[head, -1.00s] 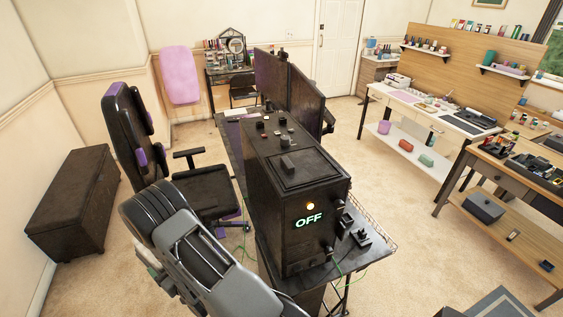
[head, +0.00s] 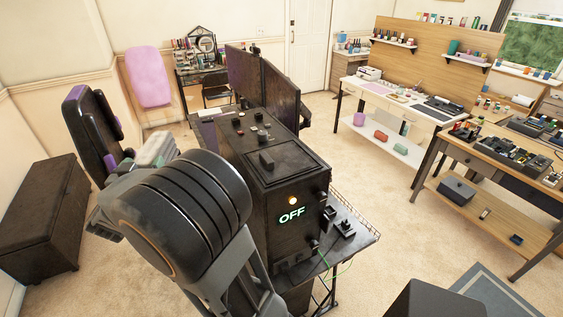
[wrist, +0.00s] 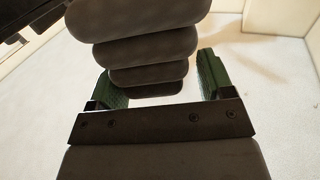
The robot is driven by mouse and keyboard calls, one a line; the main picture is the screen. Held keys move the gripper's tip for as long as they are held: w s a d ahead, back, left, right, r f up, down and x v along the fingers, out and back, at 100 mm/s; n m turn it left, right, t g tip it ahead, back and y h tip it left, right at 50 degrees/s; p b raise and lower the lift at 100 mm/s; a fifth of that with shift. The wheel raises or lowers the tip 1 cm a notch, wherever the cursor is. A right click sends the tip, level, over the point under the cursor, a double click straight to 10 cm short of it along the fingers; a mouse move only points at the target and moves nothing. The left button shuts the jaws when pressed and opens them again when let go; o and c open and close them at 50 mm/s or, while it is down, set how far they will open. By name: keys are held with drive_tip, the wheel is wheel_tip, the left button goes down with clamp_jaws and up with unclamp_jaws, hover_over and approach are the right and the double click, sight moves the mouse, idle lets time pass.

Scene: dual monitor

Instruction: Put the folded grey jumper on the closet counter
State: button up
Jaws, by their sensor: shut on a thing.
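In the wrist view, a dark grey bundle with several rounded, stacked layers, which looks like the folded grey jumper (wrist: 146,50), sits between the green-padded fingers of my gripper (wrist: 158,78). My gripper is shut on it. The bundle's lower part tapers between the fingers, and its top runs out of the picture. I cannot identify a closet counter in either view.
A dark chest (head: 42,218) is at left. Workbenches (head: 500,170) line the right side. Carpet between desk and benches (head: 375,210) is clear.

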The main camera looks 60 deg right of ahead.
drive_tip(key=s+d+r+m+g+h+b, duration=0.1)
drive_tip(key=s+d+r+m+g, duration=0.25)
drive_tip(key=s+r+g, duration=0.35)
drive_tip(key=s+d+r+m+g+h, duration=0.1)
drive_tip(key=s+d+r+m+g, duration=0.2)
drive_tip(key=s+r+m+g, duration=0.3)
drive_tip(key=s+r+m+g+y+b, duration=0.1)
drive_tip(key=s+r+m+g, duration=0.2)
drive_tip(key=s, duration=0.7)
drive_tip(key=s+r+m+g+y, duration=0.15)
drive_tip(key=s+r+g, duration=0.3)
drive_tip(key=s, duration=0.65)
drive_tip(key=w+d+f+p, duration=0.2)
drive_tip(key=w+d+f, duration=0.6)
drive_tip(key=d+f, duration=0.2)
drive_tip(key=shift+w+f+n+t+p, duration=0.3)
drive_tip(key=shift+f+t, duration=0.05)
drive_tip(key=shift+f, duration=0.75)
drive_tip(key=shift+f, duration=0.1)
drive_tip(key=shift+f, duration=0.5)
